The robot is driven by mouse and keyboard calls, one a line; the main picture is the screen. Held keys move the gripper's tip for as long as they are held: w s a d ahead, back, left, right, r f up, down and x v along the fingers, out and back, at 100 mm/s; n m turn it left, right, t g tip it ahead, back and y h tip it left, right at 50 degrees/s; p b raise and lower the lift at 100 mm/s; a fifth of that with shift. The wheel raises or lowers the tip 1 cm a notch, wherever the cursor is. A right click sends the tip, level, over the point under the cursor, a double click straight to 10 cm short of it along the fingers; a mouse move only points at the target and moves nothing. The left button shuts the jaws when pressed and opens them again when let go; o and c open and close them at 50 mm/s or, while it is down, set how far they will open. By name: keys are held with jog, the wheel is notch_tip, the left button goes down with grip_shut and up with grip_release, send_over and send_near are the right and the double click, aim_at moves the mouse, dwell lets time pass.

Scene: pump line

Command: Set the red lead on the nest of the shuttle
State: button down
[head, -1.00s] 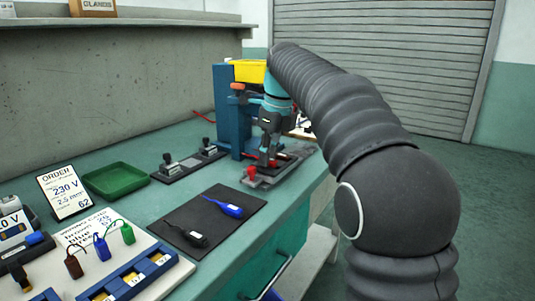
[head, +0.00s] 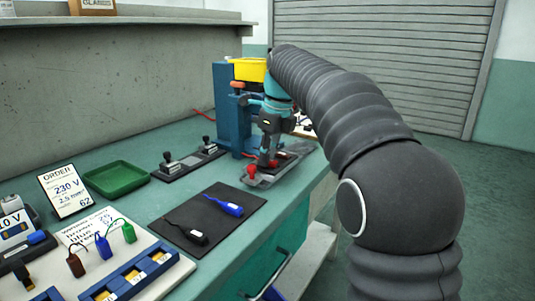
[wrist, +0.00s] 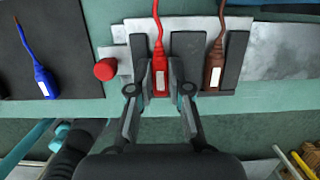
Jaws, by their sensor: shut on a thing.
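The red lead (wrist: 160,75), with a white label, lies between the fingers of my gripper (wrist: 160,92) in the wrist view. My gripper is shut on its body, and its cable runs away toward the top. The shuttle (wrist: 122,32) is a light grey plate with dark upright blocks. The red lead is over or in the gap between two blocks; I cannot tell whether it touches the plate. A brown lead (wrist: 214,65) lies in the neighbouring gap to the right. In the head view my gripper (head: 265,163) is low over the shuttle (head: 262,180), hiding much of it.
A red knob (wrist: 105,69) sits at the shuttle's left end. A dark mat (head: 225,196) holds a blue lead (head: 222,208) and a black lead (head: 189,234). A green tray (head: 116,180) stands farther left.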

jog(key=shift+f, duration=0.3)
jog(key=c, duration=1)
grip_release()
jog(key=shift+f, duration=0.1)
jog(key=shift+o, duration=1.4)
jog(key=shift+r, duration=0.2)
jog(key=shift+w+a+v, duration=0.15)
jog(key=shift+a+v, duration=0.05)
jog(key=shift+v, duration=0.95)
jog(key=shift+w+a+v, duration=0.15)
jog(key=shift+w+v, duration=0.05)
jog(key=shift+v, duration=1)
jog(key=shift+w+a+v, duration=0.15)
jog(key=shift+a+v, duration=0.05)
jog(key=shift+v, duration=0.95)
jog(key=shift+r, duration=0.35)
